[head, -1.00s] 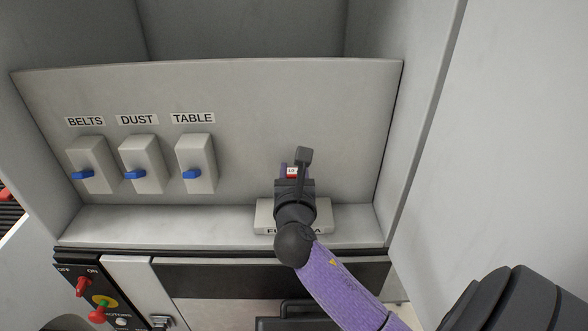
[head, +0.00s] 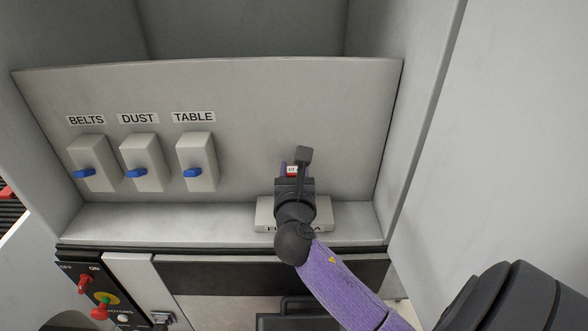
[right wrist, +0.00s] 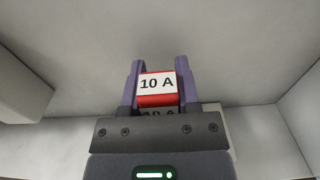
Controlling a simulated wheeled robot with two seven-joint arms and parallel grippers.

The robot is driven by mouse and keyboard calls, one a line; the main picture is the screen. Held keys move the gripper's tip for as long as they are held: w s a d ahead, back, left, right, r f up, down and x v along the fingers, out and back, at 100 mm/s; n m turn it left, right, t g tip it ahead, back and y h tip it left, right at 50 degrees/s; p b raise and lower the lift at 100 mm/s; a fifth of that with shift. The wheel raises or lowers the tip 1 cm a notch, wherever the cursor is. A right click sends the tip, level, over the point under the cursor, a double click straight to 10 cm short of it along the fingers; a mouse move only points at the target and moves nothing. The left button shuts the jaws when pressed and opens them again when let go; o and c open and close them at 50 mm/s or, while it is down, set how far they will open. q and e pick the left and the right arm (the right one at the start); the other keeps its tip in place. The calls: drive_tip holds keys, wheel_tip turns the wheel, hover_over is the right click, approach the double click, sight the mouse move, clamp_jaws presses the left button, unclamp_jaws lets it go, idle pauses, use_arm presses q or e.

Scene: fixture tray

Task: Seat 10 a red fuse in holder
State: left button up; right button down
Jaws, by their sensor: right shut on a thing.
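The red fuse (right wrist: 158,90) has a white face marked "10 A". In the right wrist view it sits between the two purple fingers of my right gripper (right wrist: 158,84), which is shut on it. In the head view only a small red and white part of the fuse (head: 292,170) shows past my right gripper (head: 291,166). A pale box (head: 264,214) with partly covered lettering, which seems to be the fuse holder, stands on the ledge under the gripper. Its slot is hidden, so I cannot tell whether the fuse touches it. My left gripper is not in view.
Three switch boxes marked BELTS (head: 95,158), DUST (head: 140,158) and TABLE (head: 198,155), with blue levers, stick out of the panel at left. A side wall (head: 430,130) stands close on the right. The ledge (head: 165,225) left of the holder is clear.

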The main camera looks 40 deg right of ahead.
drive_tip(key=shift+r+p, duration=0.1)
drive_tip(key=shift+p, duration=0.25)
drive_tip(key=shift+f+b, duration=1.6)
drive_tip(key=shift+f, duration=0.7)
drive_tip(key=shift+c, duration=1.3)
unclamp_jaws()
